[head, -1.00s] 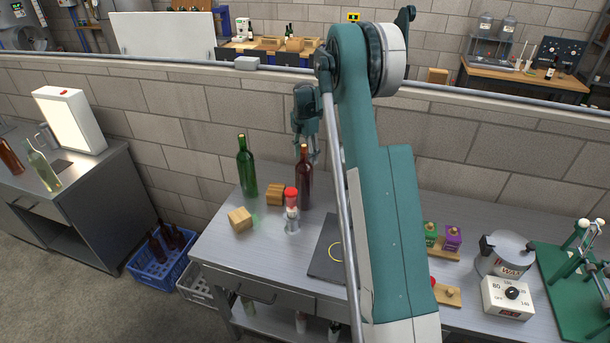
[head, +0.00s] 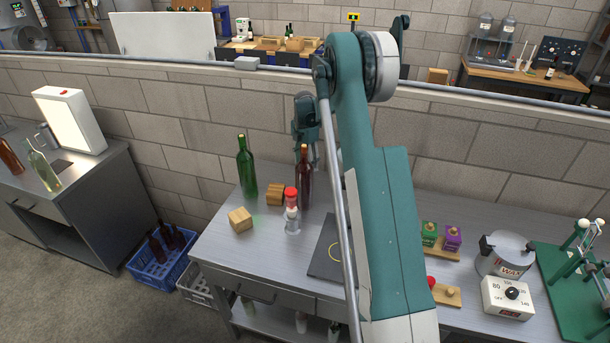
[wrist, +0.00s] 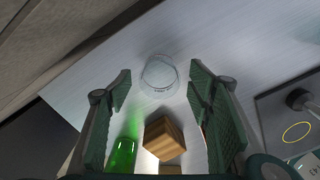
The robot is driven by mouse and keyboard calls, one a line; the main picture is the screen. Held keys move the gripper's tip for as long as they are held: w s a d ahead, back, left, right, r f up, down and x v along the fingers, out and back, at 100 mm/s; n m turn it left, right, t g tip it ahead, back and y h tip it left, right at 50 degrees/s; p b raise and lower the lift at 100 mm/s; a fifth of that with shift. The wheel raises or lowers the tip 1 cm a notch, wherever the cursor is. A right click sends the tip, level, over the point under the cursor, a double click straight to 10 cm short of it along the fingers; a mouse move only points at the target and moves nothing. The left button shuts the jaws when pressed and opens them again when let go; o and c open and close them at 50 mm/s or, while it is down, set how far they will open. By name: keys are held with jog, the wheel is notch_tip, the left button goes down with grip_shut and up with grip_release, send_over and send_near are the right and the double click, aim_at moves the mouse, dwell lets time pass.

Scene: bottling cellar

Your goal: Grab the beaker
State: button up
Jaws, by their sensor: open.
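The beaker (wrist: 159,74) is a clear glass with a round rim, standing on the grey metal table (wrist: 226,50). In the wrist view it lies ahead of my gripper (wrist: 158,82), in the gap between the two green fingers, and seems beyond their tips. I cannot make it out in the head view, where my arm covers part of the table. My gripper (head: 315,160) is open and empty, pointing down above the back of the table, near the brown bottle (head: 304,180).
A green bottle (head: 246,168), a striped wooden block (head: 275,195), a pale block (head: 240,219) and a red-topped item (head: 291,197) stand left of my gripper. A dark mat (head: 323,263) lies in front. The block wall (head: 185,145) rises behind the table.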

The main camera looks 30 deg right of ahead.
jog(key=shift+d+f, duration=0.1)
jog(key=shift+f, duration=1.85)
jog(key=c, duration=1)
jog(key=shift+o, duration=0.2)
jog(key=shift+r, duration=0.15)
notch_tip(320, 180, up, 10)
